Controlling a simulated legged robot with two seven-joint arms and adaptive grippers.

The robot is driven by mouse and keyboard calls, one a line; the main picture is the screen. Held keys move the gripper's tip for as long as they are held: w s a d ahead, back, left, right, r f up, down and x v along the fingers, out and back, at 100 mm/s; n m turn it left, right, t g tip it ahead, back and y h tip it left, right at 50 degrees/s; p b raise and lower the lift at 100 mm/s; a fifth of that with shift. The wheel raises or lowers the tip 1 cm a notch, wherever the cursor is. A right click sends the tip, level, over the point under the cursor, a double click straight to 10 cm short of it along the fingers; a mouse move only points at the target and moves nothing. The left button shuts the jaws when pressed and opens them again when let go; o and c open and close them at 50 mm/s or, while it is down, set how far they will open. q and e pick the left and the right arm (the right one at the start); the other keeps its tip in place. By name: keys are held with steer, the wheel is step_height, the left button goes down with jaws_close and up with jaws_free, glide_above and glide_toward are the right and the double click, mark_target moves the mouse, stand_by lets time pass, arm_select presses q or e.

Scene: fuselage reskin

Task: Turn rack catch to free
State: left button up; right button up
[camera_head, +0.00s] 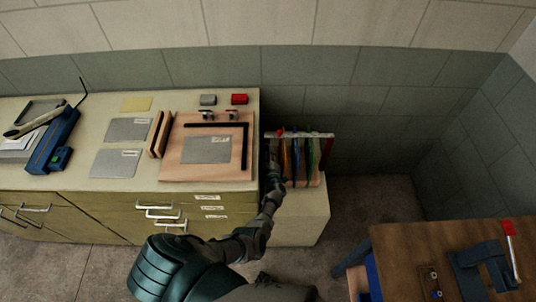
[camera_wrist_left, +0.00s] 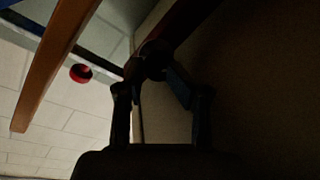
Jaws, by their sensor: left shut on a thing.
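The rack (camera_head: 312,135) stands on a low cabinet and holds several coloured upright pieces under a pale top bar. A small red part (camera_head: 280,132) is at its top left; a red round part (camera_wrist_left: 81,73) also shows in the left wrist view. My left gripper (camera_head: 272,172) is at the rack's front left. In the left wrist view its fingers (camera_wrist_left: 153,68) close on a dark round piece (camera_wrist_left: 153,55), which looks like the rack catch. That view is very dark, so the catch's angle cannot be told. My right gripper is not in view.
The bench (camera_head: 75,182) at left carries a wooden board (camera_head: 174,165) with a grey sheet, more grey sheets and a blue tool (camera_head: 52,142). A wooden table (camera_head: 400,240) with tools is at lower right. Walls close off the back and right.

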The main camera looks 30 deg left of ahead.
arm_select(q)
steer(key=shift+w+r+n, duration=0.25)
steer(key=shift+r+n, duration=0.1)
steer(key=shift+n, duration=0.05)
steer(key=o, duration=0.8)
steer(key=shift+w+f, duration=0.1)
steer(key=shift+f, duration=0.1)
steer(key=shift+f, duration=0.1)
steer(key=shift+s+d, duration=0.15)
steer(key=shift+s, duration=0.2)
steer(key=v, duration=1.1)
steer(key=shift+s, duration=0.1)
